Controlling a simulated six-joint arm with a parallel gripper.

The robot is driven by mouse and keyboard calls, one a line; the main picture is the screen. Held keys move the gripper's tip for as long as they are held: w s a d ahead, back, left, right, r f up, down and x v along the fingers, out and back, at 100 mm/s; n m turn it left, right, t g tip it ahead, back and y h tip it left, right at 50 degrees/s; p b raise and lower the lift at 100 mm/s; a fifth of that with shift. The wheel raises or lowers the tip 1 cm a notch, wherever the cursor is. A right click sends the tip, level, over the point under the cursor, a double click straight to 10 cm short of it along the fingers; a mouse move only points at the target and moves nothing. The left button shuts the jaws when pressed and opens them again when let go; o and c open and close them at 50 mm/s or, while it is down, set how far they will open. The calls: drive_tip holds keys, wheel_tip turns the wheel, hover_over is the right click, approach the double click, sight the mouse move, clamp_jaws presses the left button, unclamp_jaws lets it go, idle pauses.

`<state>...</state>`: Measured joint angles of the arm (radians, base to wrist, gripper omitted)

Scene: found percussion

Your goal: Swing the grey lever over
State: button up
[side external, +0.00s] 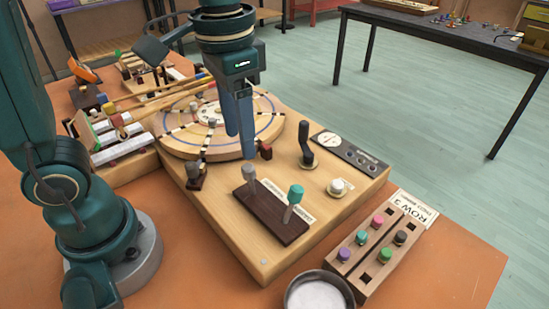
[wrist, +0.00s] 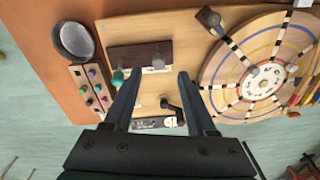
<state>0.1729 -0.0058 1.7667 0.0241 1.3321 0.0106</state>
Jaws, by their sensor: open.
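The grey lever (side external: 248,175) stands on a dark brown block (side external: 268,218), beside a lever with a teal knob (side external: 295,194). In the wrist view the grey knob (wrist: 154,61) shows between and beyond my fingertips, and the teal knob (wrist: 118,78) lies left of it by the left finger. My gripper (side external: 246,150) is open and empty, pointing down. In the side view its fingertips appear just above and behind the grey lever; touching cannot be made out. In the wrist view my gripper (wrist: 159,74) straddles the area in front of the grey knob.
A round striped disc (side external: 225,125) lies behind. A black crank handle (side external: 306,145) and a white button (side external: 337,187) stand right of the levers. A peg rack (side external: 380,240) and a metal bowl (side external: 318,290) are at the front right.

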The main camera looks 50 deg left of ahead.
sight(247, 166)
drive_tip(key=shift+w+d+f+g, duration=0.1)
drive_tip(key=shift+w+f+g, duration=0.2)
drive_tip(key=shift+w+f, duration=0.2)
drive_tip(key=shift+f, duration=2.6)
clamp_jaws()
